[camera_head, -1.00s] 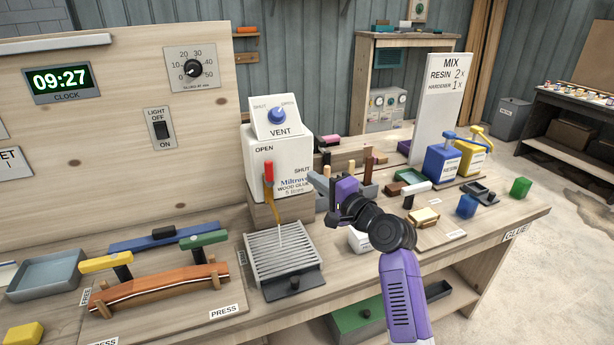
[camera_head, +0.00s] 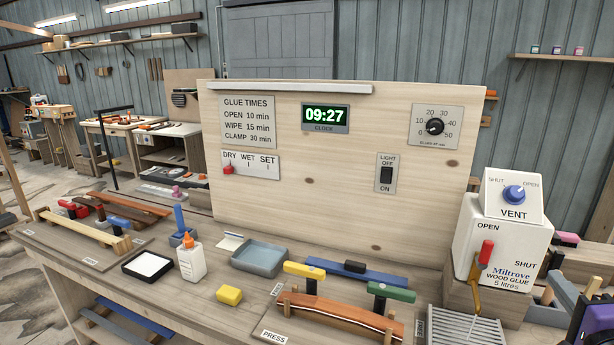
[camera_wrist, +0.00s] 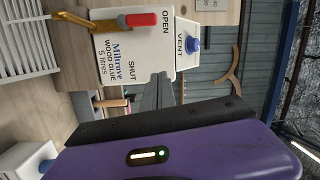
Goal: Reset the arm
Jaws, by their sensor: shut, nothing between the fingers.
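My gripper (camera_head: 547,294) is at the lower right edge of the head view, with the purple wrist partly cut off by the frame. Its grey fingertips are together and hold nothing. It is to the right of the white wood glue box (camera_head: 500,248), in front of the bench's back part. In the wrist view my purple gripper housing (camera_wrist: 185,155) fills the bottom, and the glue box (camera_wrist: 135,50) appears turned sideways above it.
The glue box has a red lever (camera_head: 486,254) and stands behind a slatted drip tray (camera_head: 465,328). A glue bottle (camera_head: 191,262), a grey tray (camera_head: 260,258) and a press with a curved wooden strip (camera_head: 335,313) occupy the bench. A tall panel (camera_head: 330,220) stands behind.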

